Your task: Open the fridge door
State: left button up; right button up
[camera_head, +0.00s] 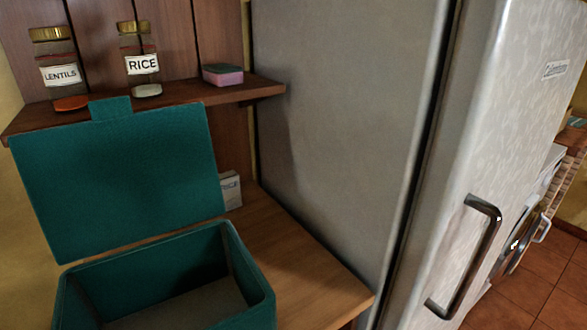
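The fridge (345,110) is a tall grey box in the middle and right of the head view, with its side towards me. Its pale, mottled door (520,110) is on the right and looks shut, with a dark seam along its edge. A dark metal handle (474,258) runs up the lower part of the door. Neither of my grippers is in view.
A wooden counter (305,275) left of the fridge bears an open teal box (165,260) with its lid raised. A shelf (200,95) above holds a lentils jar (58,68), a rice jar (140,62) and a sponge (222,75). Tiled floor (530,290) shows at lower right.

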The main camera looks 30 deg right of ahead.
aim_at(512, 71)
jog(key=z, duration=2.05)
